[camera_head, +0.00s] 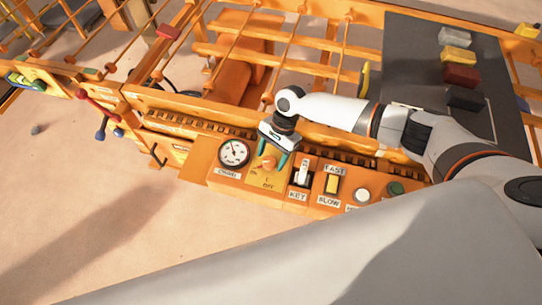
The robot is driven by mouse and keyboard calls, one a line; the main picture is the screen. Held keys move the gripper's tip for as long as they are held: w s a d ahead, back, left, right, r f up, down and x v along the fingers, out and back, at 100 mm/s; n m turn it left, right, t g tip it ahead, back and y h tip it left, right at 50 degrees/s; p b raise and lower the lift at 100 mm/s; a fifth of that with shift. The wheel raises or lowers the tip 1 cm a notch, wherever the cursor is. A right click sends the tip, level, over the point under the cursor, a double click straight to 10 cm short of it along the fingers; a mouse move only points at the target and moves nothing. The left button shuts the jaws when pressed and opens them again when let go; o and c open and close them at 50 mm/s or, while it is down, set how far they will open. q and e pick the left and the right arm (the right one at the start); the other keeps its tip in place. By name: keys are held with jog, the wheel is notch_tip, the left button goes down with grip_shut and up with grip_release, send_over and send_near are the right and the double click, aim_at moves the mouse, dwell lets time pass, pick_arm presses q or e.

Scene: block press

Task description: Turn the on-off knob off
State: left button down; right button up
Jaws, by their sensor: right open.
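The on-off knob (268,162) is a small orange knob on a yellow plate of the orange control panel, with "OFF" lettered below it. My right gripper (272,163) reaches in from the right and points down at the knob. Its two teal fingers are apart, one on each side of the knob. I cannot tell whether they touch it. The lettering beside the knob is partly hidden, and its exact setting is hard to read. My left gripper is not in view.
A round dial gauge (234,153) is left of the knob. A key switch (301,174), a fast-slow switch (332,184), a white button (361,195) and a green button (394,188) are to the right. Orange railings stand behind. Several coloured blocks lie on a dark plate (408,62).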

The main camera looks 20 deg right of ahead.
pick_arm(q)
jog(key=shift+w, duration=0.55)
pick_arm(e)
jog(key=shift+a+f, duration=0.1)
jog(key=shift+f, duration=0.25)
jog(key=shift+c, duration=0.5)
jog(key=shift+s, duration=0.1)
jog(key=c, duration=0.9)
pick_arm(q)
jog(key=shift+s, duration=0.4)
pick_arm(e)
jog(key=shift+o, duration=0.2)
